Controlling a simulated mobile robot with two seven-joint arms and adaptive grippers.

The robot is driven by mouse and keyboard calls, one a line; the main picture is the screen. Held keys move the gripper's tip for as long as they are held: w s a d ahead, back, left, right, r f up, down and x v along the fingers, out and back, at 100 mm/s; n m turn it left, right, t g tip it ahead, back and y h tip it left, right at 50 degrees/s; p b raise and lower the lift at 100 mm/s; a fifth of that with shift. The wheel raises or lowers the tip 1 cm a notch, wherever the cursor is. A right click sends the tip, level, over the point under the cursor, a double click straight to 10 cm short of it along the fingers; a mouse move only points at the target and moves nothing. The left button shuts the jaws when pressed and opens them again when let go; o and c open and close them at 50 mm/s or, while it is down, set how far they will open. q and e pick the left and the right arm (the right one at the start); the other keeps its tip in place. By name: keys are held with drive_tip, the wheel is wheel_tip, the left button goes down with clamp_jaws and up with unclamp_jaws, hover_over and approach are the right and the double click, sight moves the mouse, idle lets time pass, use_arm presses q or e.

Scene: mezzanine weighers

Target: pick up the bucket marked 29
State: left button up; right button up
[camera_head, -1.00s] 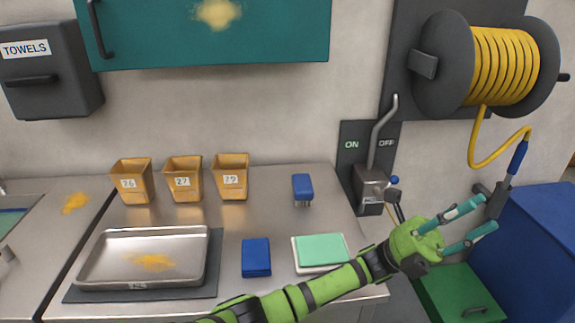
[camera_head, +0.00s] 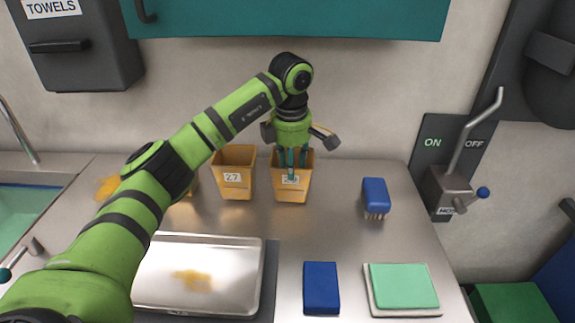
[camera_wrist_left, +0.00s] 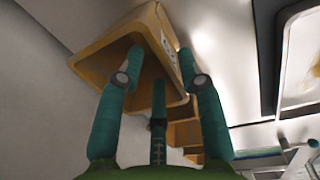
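The bucket marked 29 (camera_head: 293,193) is a tan, tapered bucket standing upright on the steel counter, rightmost of its row. Its label is partly covered by my fingers. My left gripper (camera_head: 292,167) points down over it, with teal fingers in front of its upper part. In the left wrist view the bucket's open mouth (camera_wrist_left: 108,67) faces me. My left gripper's fingers (camera_wrist_left: 160,65) are spread there, one across the mouth and one by the labelled side. I cannot tell whether they touch it. My right gripper is not in view.
A bucket marked 27 (camera_head: 233,182) stands close on the left; another behind my arm is mostly hidden. A blue brush (camera_head: 375,197) is to the right. A steel tray (camera_head: 240,247), blue block (camera_head: 321,288) and green pad (camera_head: 403,286) lie in front. A wall switch (camera_head: 455,185) is at right.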

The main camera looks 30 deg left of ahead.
sight(289, 188)
use_arm(q)
drive_tip(key=shift+w+d+f+p, duration=0.1)
drive_tip(key=shift+d+f+p, duration=0.25)
drive_tip(key=shift+f, duration=0.6)
drive_tip(key=shift+s+a+f+p, duration=0.2)
drive_tip(key=shift+a+f+p, duration=0.1)
drive_tip(key=shift+f, duration=0.2)
drive_tip(key=shift+s+a+f+p, duration=0.2)
drive_tip(key=shift+f+p, duration=0.1)
drive_tip(key=shift+f, duration=0.15)
drive_tip(key=f, duration=0.2)
drive_tip(key=shift+w+a+f+p, duration=0.1)
drive_tip(key=shift+w+f+p, duration=0.1)
drive_tip(key=shift+f+p, duration=0.15)
drive_tip(key=shift+w+f, duration=0.1)
drive_tip(key=shift+f, duration=0.3)
drive_tip(key=c, duration=0.7)
clamp_jaws()
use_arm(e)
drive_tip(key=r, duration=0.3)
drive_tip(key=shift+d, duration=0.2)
